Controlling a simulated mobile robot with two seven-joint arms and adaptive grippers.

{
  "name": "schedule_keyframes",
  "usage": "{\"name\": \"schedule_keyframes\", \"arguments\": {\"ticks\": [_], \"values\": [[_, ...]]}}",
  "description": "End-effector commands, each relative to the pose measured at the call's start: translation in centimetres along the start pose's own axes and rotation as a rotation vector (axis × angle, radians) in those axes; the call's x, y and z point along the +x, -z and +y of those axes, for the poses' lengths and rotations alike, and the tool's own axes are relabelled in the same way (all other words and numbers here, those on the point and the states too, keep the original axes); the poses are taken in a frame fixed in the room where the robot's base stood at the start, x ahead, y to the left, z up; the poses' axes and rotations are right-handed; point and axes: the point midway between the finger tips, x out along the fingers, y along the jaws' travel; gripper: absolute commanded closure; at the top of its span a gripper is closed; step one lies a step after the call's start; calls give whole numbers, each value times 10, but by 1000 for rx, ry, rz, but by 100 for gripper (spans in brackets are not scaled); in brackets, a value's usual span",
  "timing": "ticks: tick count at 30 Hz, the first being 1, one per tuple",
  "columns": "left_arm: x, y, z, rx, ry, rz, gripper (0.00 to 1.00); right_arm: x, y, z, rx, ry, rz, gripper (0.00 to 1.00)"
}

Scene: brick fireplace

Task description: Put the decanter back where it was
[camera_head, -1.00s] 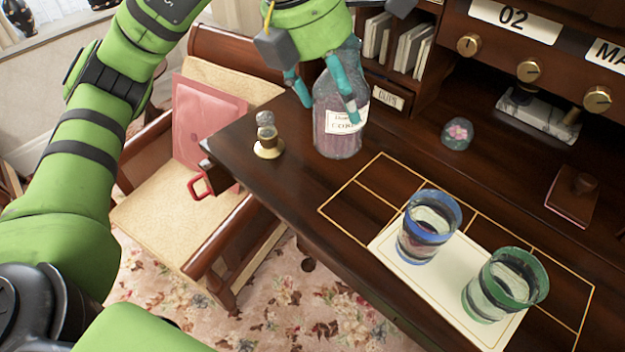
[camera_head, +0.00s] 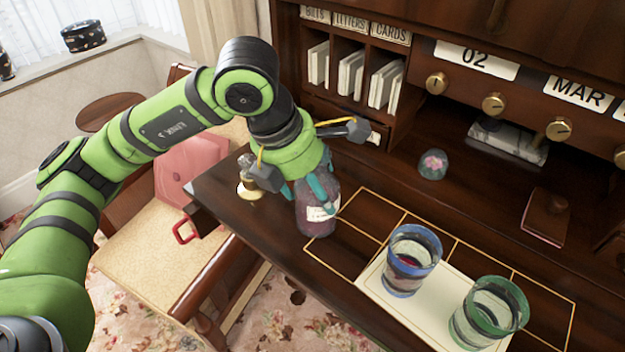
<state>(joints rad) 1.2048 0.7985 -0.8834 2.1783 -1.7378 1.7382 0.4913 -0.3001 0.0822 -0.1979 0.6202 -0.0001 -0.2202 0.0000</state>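The decanter (camera_head: 321,215), a dark purplish glass bottle with a white label, is upright at the left corner of the gold-lined grid (camera_head: 350,206) on the desk. My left gripper (camera_head: 304,189) comes from above, its teal fingers shut around the decanter's upper part. The gripper hides the decanter's neck and top. I cannot tell whether its base touches the desk. A blue-rimmed glass (camera_head: 412,262) with a little dark red in it and a green-rimmed glass (camera_head: 489,313) stand on a cream mat (camera_head: 377,290). My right gripper is not in view.
A small clear stopper-like object on a brass dish (camera_head: 249,190) stands near the desk's left edge. A paperweight (camera_head: 433,165) and a dark reddish block (camera_head: 545,218) lie farther back. Pigeonholes with cards (camera_head: 351,78) rise behind. A chair (camera_head: 150,240) is at the left.

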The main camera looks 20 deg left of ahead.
Motion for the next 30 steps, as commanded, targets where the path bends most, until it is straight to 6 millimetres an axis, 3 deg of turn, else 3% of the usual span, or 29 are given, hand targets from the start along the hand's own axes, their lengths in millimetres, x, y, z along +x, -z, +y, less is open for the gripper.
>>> {"name": "schedule_keyframes", "arguments": {"ticks": [8, 9, 11, 23, 26, 30], "values": [[2, 0, 0, 0, -1, -5, 85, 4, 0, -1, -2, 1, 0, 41], [3, 1, 0, 0, 0, 0, 22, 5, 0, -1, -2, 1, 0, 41], [2, 1, 0, 0, 0, 0, 3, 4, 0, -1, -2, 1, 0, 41], [0, 0, 0, 0, 0, 0, 3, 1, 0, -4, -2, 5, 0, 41], [-6, -1, 1, 0, -2, -3, 3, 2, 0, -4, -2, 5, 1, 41], [-30, -1, 1, 0, -4, -7, 3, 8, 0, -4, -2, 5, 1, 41]]}}
